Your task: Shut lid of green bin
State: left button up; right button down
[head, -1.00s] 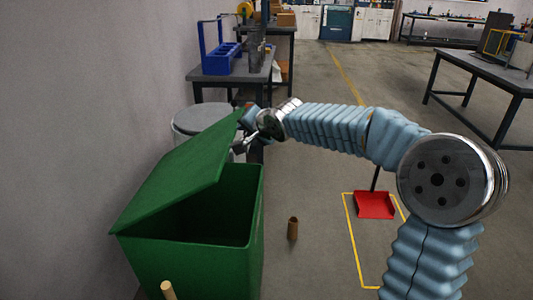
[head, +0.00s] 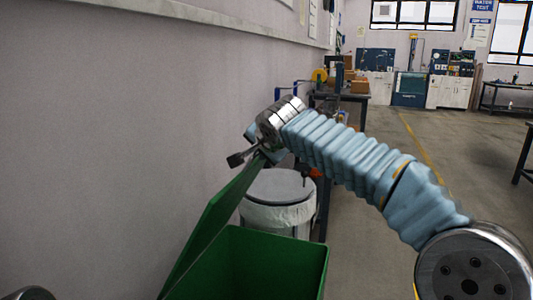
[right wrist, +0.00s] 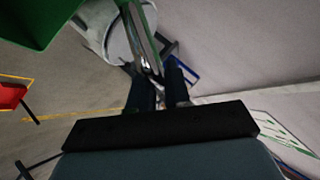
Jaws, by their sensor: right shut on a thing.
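The green bin (head: 270,262) stands low in the head view with its top open, and its lower part is out of frame. Its green lid (head: 208,228) is raised steeply on the bin's left side, close to the wall. My right gripper (head: 250,155) is at the lid's far upper corner, shut on the lid. In the right wrist view the lid shows nearly edge-on (right wrist: 141,38), running down to between the fingers (right wrist: 158,88). The bin's green body (right wrist: 35,18) is at the top left there. My left gripper is not in view.
A grey-lidded bin with a white liner (head: 277,212) stands just behind the green bin. A dark table (head: 345,97) is beyond it along the wall (head: 120,130). Open floor (head: 385,150) lies to the right. A red dustpan (right wrist: 12,97) shows in the right wrist view.

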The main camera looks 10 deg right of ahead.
jog(key=c, duration=1.2)
grip_release()
jog(key=shift+s+r, duration=0.3)
jog(key=shift+s, duration=0.2)
jog(key=b+v, duration=0.1)
jog(key=v, duration=1.1)
jog(key=shift+s+r, duration=0.2)
jog(key=shift+s, duration=0.1)
